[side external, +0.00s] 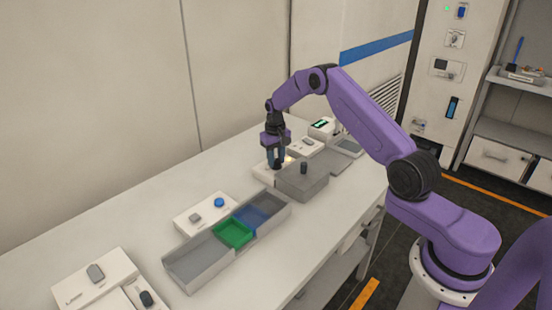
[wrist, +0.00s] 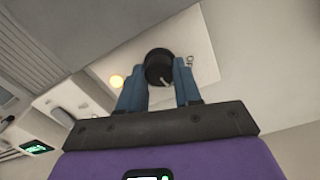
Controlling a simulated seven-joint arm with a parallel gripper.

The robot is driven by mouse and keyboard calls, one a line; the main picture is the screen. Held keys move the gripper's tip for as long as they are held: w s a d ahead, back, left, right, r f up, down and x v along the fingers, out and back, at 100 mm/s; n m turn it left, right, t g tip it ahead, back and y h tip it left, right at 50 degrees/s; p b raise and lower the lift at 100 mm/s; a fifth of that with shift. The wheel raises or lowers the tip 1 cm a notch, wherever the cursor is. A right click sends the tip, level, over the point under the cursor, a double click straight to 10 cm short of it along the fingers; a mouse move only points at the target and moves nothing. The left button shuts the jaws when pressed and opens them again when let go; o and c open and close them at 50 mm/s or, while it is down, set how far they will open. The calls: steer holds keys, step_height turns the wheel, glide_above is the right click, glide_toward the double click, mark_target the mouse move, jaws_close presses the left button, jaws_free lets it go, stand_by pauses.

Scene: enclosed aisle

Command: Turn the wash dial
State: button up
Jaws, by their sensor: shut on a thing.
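The wash dial (wrist: 158,65) is a round black knob with a pale pointer mark. It stands on a white panel (wrist: 205,62) with a lit yellow lamp (wrist: 117,81) beside it and small printed marks. My gripper (wrist: 157,82) has its two blue fingers on either side of the dial and is shut on it. In the side view my gripper (side external: 276,157) points down over the white panel (side external: 262,174) on the bench, and the dial is mostly hidden by the fingers there.
A grey box (side external: 301,186) with a dark knob stands close to the right of my gripper. In front are a grey tray (side external: 197,262), a green tray (side external: 233,233) and a blue tray (side external: 250,216). More white panels (side external: 92,276) sit at front left. The back wall runs behind the bench.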

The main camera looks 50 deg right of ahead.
steer(key=shift+m, duration=0.8)
steer(key=o, duration=1)
steer(key=shift+o, duration=0.2)
steer(key=shift+r, duration=0.15)
step_height(320, 180, up, 17)
steer(key=shift+a, duration=0.2)
steer(key=shift+w+r, duration=0.1)
